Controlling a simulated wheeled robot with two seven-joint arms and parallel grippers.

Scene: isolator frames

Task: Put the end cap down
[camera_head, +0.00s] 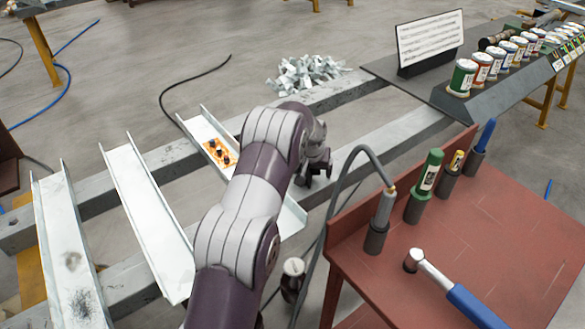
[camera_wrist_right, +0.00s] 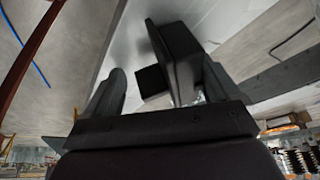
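My right gripper (camera_head: 318,172) is over the right-hand pale channel (camera_head: 291,217), close to the grey beam beside it; my own arm covers much of that channel. In the right wrist view, the fingers (camera_wrist_right: 160,88) stand around a dark angular piece with a flat plate and a square block, which looks like the end cap (camera_wrist_right: 178,58). The piece lies against the right finger, and a narrow gap shows at the left finger, perhaps from the viewing angle. A pale surface lies behind it. The end cap is not clear in the head view. My left gripper is out of view.
Two more pale channels (camera_head: 150,226) lie across the grey beams (camera_head: 388,136) at left. An orange patch with black fittings (camera_head: 219,153) is in the right-hand channel. A red-brown table (camera_head: 500,215) with upright tools and a hammer-like tool (camera_head: 450,288) stands at right.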

